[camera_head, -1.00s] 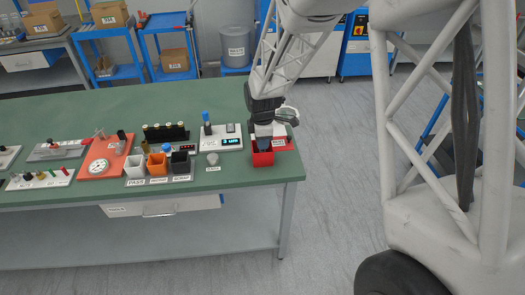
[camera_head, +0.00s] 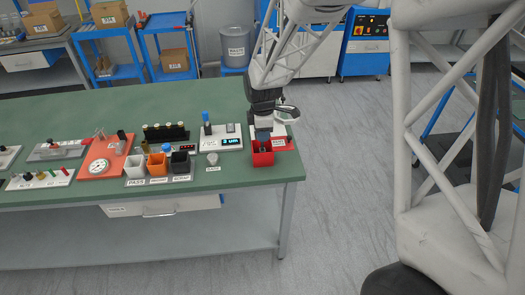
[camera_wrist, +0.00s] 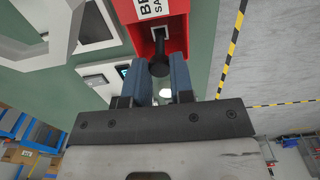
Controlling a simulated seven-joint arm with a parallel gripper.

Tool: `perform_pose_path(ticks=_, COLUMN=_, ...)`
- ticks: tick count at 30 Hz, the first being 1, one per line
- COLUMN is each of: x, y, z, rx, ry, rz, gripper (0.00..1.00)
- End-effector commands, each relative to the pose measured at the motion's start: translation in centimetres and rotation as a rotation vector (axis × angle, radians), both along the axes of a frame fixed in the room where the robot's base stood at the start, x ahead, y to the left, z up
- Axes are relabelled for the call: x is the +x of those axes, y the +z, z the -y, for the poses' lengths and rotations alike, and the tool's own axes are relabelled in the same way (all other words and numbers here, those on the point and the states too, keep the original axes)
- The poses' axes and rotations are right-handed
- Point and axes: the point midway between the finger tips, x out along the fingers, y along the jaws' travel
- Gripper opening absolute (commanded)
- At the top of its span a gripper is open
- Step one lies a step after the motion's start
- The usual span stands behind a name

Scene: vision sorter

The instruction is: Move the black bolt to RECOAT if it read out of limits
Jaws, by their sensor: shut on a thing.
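The black bolt (camera_wrist: 159,66) is between the blue fingers of my gripper (camera_wrist: 162,78) in the wrist view. Its round head is nearest the camera and its shank points toward the red box (camera_wrist: 176,42). In the head view my gripper (camera_head: 263,136) is over the red box (camera_head: 263,159) at the bench's right end, and the bolt is hard to make out there. Three small bins stand mid-bench: white marked PASS (camera_head: 135,168), orange (camera_head: 157,169) and black (camera_head: 180,168). The orange bin's label is too small to read surely.
A white meter (camera_head: 220,137) with a lit cyan display stands left of the red box; its digits are unreadable. A blue-topped item stands on it. A small round piece (camera_head: 212,158) sits before it. A dark rack (camera_head: 166,134) stands behind the bins. The green bench top behind is clear.

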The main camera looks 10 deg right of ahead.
Motion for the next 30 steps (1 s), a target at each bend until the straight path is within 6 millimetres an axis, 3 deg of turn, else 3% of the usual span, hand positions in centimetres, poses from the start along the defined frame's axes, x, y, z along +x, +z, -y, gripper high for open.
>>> perform_pose_path(ticks=22, x=0.1, y=0.9, z=-0.1, rx=0.000, ry=0.004, rz=0.001, gripper=0.03)
perform_pose_path(ticks=30, x=0.8, y=1.5, z=-2.0, rx=0.001, ry=0.072, rz=0.007, gripper=0.03)
